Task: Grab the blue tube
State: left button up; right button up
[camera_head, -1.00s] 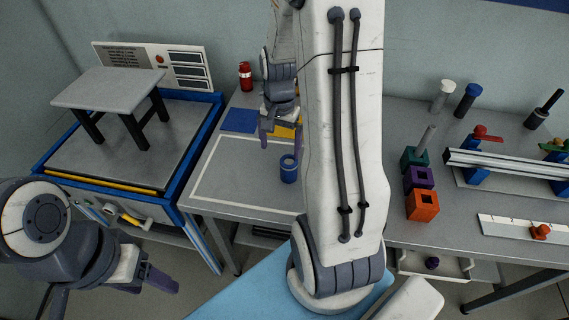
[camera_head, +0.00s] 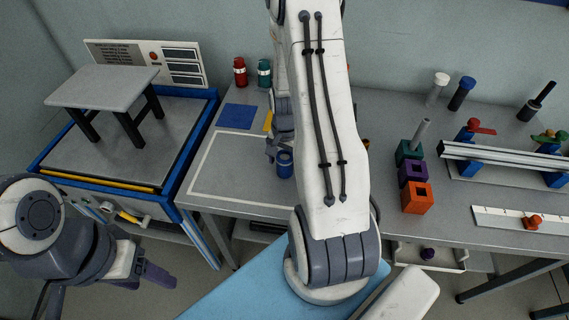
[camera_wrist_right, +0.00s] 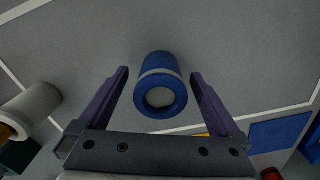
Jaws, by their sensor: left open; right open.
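The blue tube (camera_head: 285,164) stands on the grey table inside the white outlined area, just in front of my right gripper. In the right wrist view the blue tube (camera_wrist_right: 160,85) has a pale band and an open round end, and lies between the two purple fingers of my right gripper (camera_wrist_right: 160,85). The fingers are apart, with a gap on both sides of the tube. In the head view my right gripper (camera_head: 273,150) is partly hidden by my right arm. My left gripper (camera_head: 160,277) is open and empty at the lower left, away from the tables.
A red canister (camera_head: 240,72) and a green canister (camera_head: 264,73) stand at the back. A blue square (camera_head: 237,116) lies on the table. Green, purple and orange blocks (camera_head: 417,198) stand to the right. A small grey stool-like model (camera_head: 104,87) is on the left bench.

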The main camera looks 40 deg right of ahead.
jog(key=shift+f, duration=0.15)
jog(key=c, duration=1.5)
